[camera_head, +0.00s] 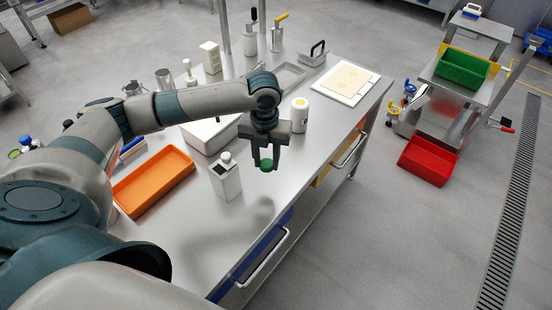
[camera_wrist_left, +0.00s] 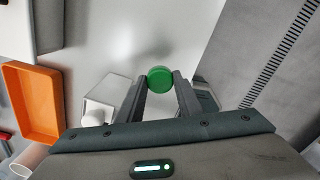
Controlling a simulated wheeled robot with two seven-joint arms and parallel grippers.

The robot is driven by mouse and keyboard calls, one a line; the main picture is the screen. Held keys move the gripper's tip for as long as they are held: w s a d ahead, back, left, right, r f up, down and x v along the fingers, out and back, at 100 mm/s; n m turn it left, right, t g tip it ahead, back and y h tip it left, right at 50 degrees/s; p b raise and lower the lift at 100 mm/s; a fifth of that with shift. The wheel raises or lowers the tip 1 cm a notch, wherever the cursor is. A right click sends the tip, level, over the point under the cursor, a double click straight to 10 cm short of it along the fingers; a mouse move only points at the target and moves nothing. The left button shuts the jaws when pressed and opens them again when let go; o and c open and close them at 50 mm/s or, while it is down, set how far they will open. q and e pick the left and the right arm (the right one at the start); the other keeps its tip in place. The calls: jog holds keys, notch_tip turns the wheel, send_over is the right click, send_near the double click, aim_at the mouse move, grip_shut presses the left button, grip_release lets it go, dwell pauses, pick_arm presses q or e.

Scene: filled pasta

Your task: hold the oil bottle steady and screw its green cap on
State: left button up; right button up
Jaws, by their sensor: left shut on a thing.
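My left gripper (camera_head: 266,162) points down over the steel table and is shut on the green cap (camera_head: 266,165). In the left wrist view the cap (camera_wrist_left: 160,78) sits between the tips of the left gripper (camera_wrist_left: 160,82). A pale, square-sided bottle (camera_head: 225,178) with a dark label and a light, narrow top stands upright just left of the cap, apart from it. It seems to be the oil bottle, and it also shows in the left wrist view (camera_wrist_left: 108,92). No gripper touches it. My right gripper is in neither view.
An orange tray (camera_head: 153,180) lies left of the bottle. A white container (camera_head: 208,138) stands behind it. A white jar (camera_head: 300,114) and a white board (camera_head: 345,82) are farther back right. The table's front right edge is close, and the table in front of the bottle is clear.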

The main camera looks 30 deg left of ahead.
pick_arm(q)
jog(key=s, duration=0.1)
jog(key=r, duration=0.1)
jog(key=s, duration=0.1)
jog(key=shift+s+a+r, duration=0.25)
jog(key=shift+s+r, duration=0.1)
jog(key=shift+d, duration=0.15)
jog(key=s+d+r+n+b, duration=0.1)
jog(key=d+r+n, duration=0.3)
jog(key=n, duration=1.2)
jog(key=s+d+r+n, duration=0.3)
jog(key=d+r+n, duration=0.2)
jog(key=n, duration=1.1)
jog(key=shift+s+d+r+b, duration=0.2)
jog(key=shift+s+d+b, duration=0.2)
jog(key=shift+d, duration=0.6)
